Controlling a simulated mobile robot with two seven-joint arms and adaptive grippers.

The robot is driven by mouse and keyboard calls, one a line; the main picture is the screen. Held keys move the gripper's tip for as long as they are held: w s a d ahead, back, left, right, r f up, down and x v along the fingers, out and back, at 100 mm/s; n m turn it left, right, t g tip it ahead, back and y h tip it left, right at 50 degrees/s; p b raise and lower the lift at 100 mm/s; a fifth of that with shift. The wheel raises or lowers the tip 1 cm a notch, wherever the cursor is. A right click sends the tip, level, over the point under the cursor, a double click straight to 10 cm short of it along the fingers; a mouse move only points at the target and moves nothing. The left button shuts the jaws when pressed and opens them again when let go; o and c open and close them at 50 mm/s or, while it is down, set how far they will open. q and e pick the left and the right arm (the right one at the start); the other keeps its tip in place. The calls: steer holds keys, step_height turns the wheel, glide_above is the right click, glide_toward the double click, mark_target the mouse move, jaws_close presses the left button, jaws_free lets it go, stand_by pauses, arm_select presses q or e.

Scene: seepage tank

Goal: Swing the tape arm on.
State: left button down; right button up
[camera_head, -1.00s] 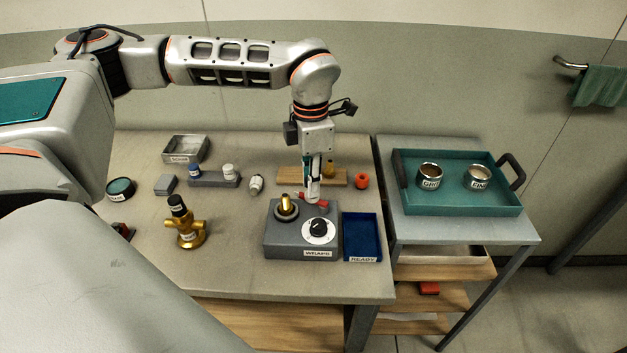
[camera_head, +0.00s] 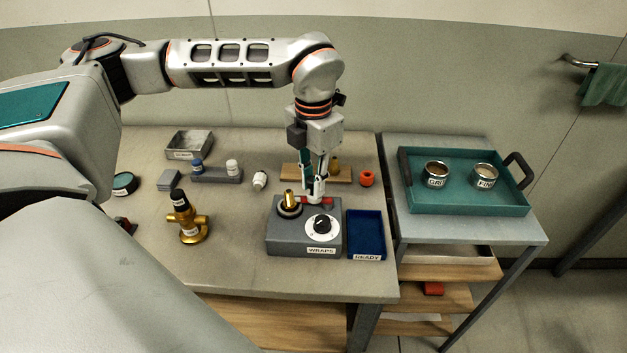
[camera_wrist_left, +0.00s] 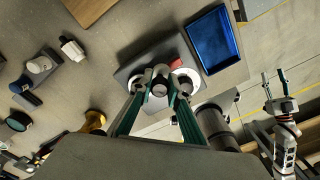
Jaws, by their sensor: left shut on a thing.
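The grey box labelled WRAPS (camera_head: 285,238) stands near the table's front right. It carries a brass-tipped post on a dark ring (camera_head: 289,204) and a white dial with a black knob (camera_head: 322,227). A red piece (camera_head: 328,201), which looks like the tape arm, lies at the box's back edge; it also shows in the left wrist view (camera_wrist_left: 176,62). My left gripper (camera_head: 314,197) points down there, shut on this arm, and its fingers hide much of it. In the left wrist view my right gripper (camera_wrist_left: 275,80) hangs far off at the right, fingers apart and empty.
A blue tray labelled READY (camera_head: 366,235) stands right beside the box. Behind are a wooden block (camera_head: 290,171) and an orange ring (camera_head: 367,179). A brass valve (camera_head: 188,222) stands to the left. A teal tray (camera_head: 470,204) with two cups is on the side cart.

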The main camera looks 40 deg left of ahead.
arm_select(q)
steer(key=c, duration=1.9)
jaws_free()
step_height(320, 180, up, 12)
